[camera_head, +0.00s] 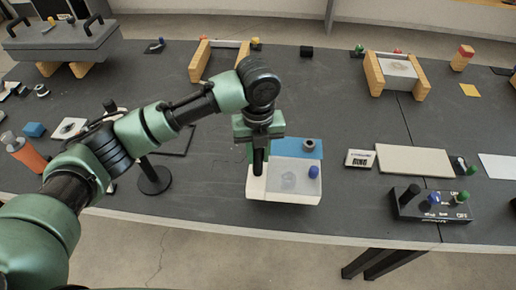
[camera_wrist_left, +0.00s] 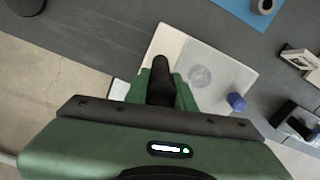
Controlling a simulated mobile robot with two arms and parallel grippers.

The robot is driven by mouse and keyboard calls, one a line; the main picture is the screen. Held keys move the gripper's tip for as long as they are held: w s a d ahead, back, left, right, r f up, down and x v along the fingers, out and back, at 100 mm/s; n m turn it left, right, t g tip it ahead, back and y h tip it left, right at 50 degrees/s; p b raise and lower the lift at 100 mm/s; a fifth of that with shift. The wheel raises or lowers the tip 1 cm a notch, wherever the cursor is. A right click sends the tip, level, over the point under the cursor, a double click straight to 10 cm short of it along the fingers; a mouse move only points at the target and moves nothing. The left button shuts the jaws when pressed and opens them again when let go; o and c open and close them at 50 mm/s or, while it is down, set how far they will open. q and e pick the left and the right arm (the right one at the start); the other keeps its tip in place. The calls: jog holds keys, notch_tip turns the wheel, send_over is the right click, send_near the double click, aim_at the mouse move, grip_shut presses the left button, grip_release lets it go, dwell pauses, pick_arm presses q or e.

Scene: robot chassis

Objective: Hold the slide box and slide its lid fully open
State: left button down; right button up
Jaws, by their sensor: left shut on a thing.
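The slide box (camera_head: 256,188) is pale and stands near the table's front edge; it also shows in the left wrist view (camera_wrist_left: 165,45). Its grey see-through lid (camera_head: 292,168) lies over the box, with a blue knob (camera_head: 314,172) at its right side. A blurred round shape shows through the lid. My left gripper (camera_head: 258,160) points down at the box's left end. In the left wrist view its green fingers (camera_wrist_left: 160,88) are shut around an upright black handle (camera_wrist_left: 160,66) there. The handle's base is hidden. My right gripper is out of view.
A blue mat (camera_head: 312,146) with a dark ring (camera_head: 309,145) lies behind the box. A white-lettered block (camera_head: 360,158), a long pale board (camera_head: 414,161) and a black knobbed panel (camera_head: 430,203) are to the right. A round black stand (camera_head: 155,180) is left. Table right beside the box is clear.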

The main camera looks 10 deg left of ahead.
aim_at(258, 175)
pick_arm(q)
jog(key=shift+f+b, duration=0.9)
jog(key=shift+f, duration=2.25)
jog(key=shift+f+p, duration=0.1)
jog(key=shift+p, duration=0.2)
jog(key=shift+s+f, duration=0.2)
jog(key=shift+f, duration=0.05)
